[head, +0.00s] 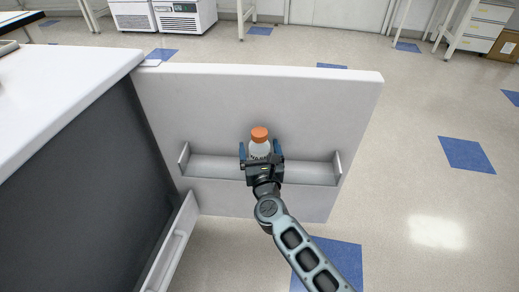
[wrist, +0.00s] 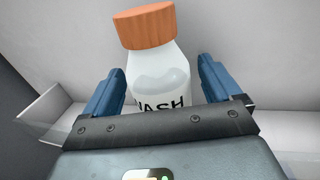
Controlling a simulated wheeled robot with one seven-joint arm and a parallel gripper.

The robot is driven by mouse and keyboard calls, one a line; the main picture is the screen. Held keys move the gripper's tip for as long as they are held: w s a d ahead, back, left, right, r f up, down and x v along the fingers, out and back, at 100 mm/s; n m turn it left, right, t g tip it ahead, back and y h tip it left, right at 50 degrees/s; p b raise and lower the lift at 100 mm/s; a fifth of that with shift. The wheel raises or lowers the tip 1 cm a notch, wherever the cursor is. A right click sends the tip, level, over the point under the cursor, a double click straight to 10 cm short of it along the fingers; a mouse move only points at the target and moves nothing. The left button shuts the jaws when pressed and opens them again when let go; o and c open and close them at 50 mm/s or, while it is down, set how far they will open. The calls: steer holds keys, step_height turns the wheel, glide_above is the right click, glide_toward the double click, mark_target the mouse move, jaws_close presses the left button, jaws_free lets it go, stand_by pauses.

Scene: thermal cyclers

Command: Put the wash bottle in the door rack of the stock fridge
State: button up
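The wash bottle (head: 260,149), white with an orange cap, is at the door rack (head: 215,168) on the inner side of the open fridge door (head: 320,110). It looks upright, but my gripper hides its base. In the wrist view the bottle (wrist: 160,80) shows part of the label "WASH". My gripper (head: 259,150) has its blue fingers on either side of the bottle, with narrow gaps to it; the fingers also show apart in the wrist view (wrist: 161,72). The gripper looks open around the bottle.
The fridge body (head: 70,190) with its white top (head: 60,85) stands at the left. The rack has end walls on both sides and free room beside the bottle. Floor at the right is clear.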

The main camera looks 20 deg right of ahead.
steer(key=shift+r+p, duration=0.25)
steer(key=shift+p, duration=0.05)
steer(key=p+v, duration=0.1)
steer(key=v, duration=1.1)
steer(key=shift+f, duration=0.1)
